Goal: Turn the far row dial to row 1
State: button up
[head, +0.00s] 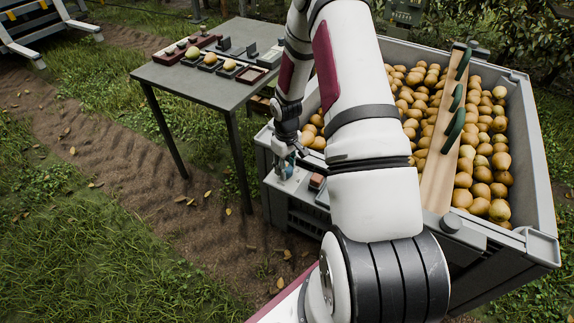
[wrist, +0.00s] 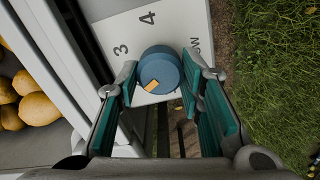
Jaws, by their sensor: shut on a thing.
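The dial (wrist: 160,68) is a round blue knob with an orange mark on its rim, on a pale plate. In the wrist view its orange mark points down and a little left, below the printed 3. The plate (wrist: 190,25) shows a 3 at left, a 4 above and part of a word at right; other numbers are hidden or out of view. My gripper (wrist: 161,77) has its teal-padded fingers on both sides of the dial, shut on it. In the head view my gripper (head: 286,164) is low at the bin's near left corner.
A grey bin (head: 545,190) full of pears stands at right, with a wooden board (head: 443,150) bearing green pegs across it. A red-brown block (head: 317,182) sits by my gripper. A grey table (head: 165,74) with pears and trays stands at left. Grass and soil lie open at left.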

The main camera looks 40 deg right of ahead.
aim_at(286, 168)
jog(key=n+p, duration=0.1)
jog(key=n, duration=0.5)
jog(key=shift+n+p, duration=0.3)
jog(key=shift+p, duration=0.1)
jog(key=n+p, duration=0.1)
jog(key=n, duration=0.4)
jog(key=shift+a, duration=0.1)
jog(key=shift+n, duration=0.4)
jog(key=o, duration=1.2)
jog(key=shift+c, duration=0.2)
notch_tip(286, 168, up, 12)
